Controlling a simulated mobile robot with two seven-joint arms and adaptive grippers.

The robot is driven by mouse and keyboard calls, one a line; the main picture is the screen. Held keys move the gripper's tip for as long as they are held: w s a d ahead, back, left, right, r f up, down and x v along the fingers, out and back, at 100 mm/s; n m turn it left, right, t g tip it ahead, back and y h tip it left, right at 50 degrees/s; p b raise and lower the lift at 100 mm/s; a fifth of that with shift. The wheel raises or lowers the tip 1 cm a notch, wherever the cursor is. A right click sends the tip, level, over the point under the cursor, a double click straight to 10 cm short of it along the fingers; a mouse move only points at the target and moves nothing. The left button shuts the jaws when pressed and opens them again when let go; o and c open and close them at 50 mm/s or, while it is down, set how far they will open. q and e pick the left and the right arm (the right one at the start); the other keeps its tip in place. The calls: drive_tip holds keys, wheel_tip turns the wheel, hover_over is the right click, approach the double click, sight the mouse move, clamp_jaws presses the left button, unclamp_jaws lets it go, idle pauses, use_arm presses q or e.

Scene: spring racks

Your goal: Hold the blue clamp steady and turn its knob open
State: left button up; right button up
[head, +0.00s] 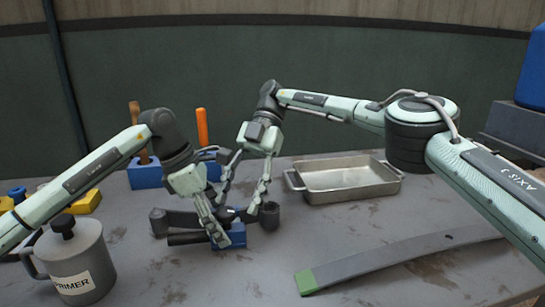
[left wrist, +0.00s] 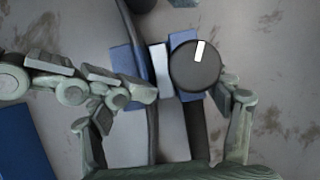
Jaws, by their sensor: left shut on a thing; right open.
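The blue clamp (head: 237,232) sits on the grey table, with dark bars (head: 185,219) running left from it. In the left wrist view its blue body (left wrist: 185,105) shows, along with its round dark knob (left wrist: 195,70), whose white mark points nearly straight up in the picture. My left gripper (head: 222,235) is shut on the clamp from the front left. Its fingers (left wrist: 190,95) lie on either side of the clamp. My right gripper (head: 236,206) is open above the clamp, pointing down, its fingers spread apart. The fingers partly hide the knob in the head view.
A metal tray (head: 349,194) is behind right. A long grey strip with a green end (head: 307,282) lies front right. A primer can (head: 75,268) stands front left. Blue tool holders (head: 145,175) stand behind left.

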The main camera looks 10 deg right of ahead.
sight(226, 210)
drive_tip(key=s+a+n+g+h, duration=0.1)
drive_tip(key=s+a+n+h, duration=0.1)
drive_tip(key=shift+s+a, duration=0.1)
drive_tip(key=shift+a, duration=0.3)
drive_tip(key=shift+s+f, duration=0.1)
drive_tip(key=shift+f, duration=0.15)
drive_tip(key=shift+y, duration=0.3)
drive_tip(key=shift+m, duration=0.4)
